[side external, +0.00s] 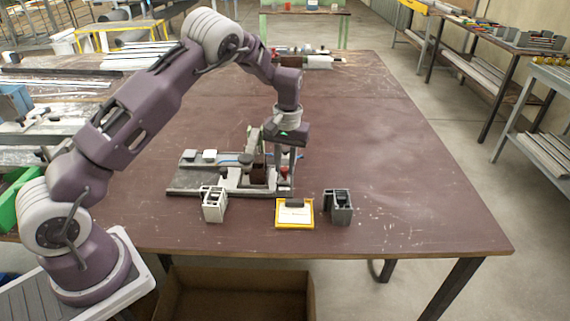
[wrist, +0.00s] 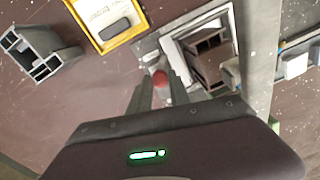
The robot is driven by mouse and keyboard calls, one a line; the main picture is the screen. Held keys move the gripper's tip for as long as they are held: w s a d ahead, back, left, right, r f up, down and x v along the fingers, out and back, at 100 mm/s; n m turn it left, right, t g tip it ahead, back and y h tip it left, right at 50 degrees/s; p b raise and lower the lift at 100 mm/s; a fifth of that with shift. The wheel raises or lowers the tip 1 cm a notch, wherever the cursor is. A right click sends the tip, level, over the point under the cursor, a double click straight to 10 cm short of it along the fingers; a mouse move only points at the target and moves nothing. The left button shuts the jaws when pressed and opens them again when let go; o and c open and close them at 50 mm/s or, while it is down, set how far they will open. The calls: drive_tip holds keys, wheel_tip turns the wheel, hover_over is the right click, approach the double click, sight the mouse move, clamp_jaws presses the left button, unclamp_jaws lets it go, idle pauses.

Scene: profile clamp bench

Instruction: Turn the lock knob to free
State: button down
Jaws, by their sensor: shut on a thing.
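The lock knob (wrist: 160,78) is red and sits at the corner of the clamp fixture; it also shows as a small red spot in the side external view (side external: 284,171). My gripper (wrist: 161,88) points down at it, with one finger on each side, shut on the knob. The fingers hide part of the knob, and its turn mark cannot be read. The clamp fixture (side external: 205,181) is a grey plate with rails on the table. A brown profile piece (wrist: 207,58) stands in it beside the knob.
A yellow-framed tray (side external: 294,225) with a dark block lies in front of the fixture. A white profile (side external: 214,206) and a dark grey profile (side external: 339,207) stand on either side. Two pale blocks (side external: 199,155) sit on the fixture's left. The table's right side is clear.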

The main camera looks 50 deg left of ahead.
drive_tip(key=n, duration=0.4)
drive_tip(key=shift+w+r+n, duration=0.1)
drive_tip(key=shift+n, duration=0.2)
drive_tip(key=shift+a+n, duration=0.1)
drive_tip(key=shift+n, duration=1.8)
drive_tip(key=c, duration=1.2)
unclamp_jaws()
